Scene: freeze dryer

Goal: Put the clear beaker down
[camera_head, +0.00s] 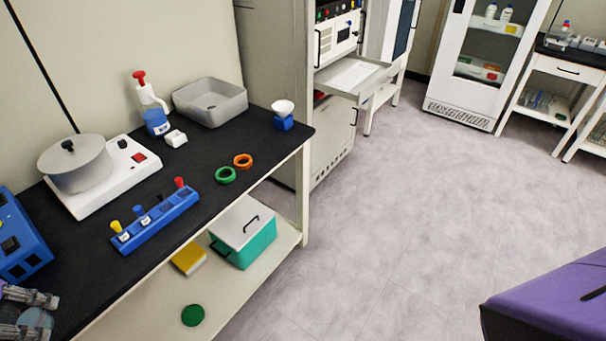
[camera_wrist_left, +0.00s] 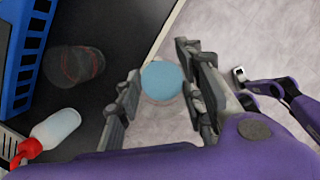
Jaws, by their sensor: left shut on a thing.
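The clear beaker (camera_wrist_left: 163,80) shows in the left wrist view as a round light-blue shape between the two dark fingers of my left gripper (camera_wrist_left: 159,66). The gripper is shut on it. The beaker overlaps the bench's front edge and the pale floor in that view; its height above the bench cannot be told. In the head view my left gripper (camera_head: 48,314) is at the bottom left corner, and part of the bluish, see-through beaker (camera_head: 36,319) shows between its fingers.
The black bench (camera_head: 110,275) has bare room right of my left gripper. A blue device (camera_head: 22,250), a hotplate (camera_head: 135,165) with a grey pot, a blue vial rack (camera_head: 155,219), two rings, a wash bottle (camera_head: 148,98) and a grey basin (camera_head: 210,101) stand on it.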

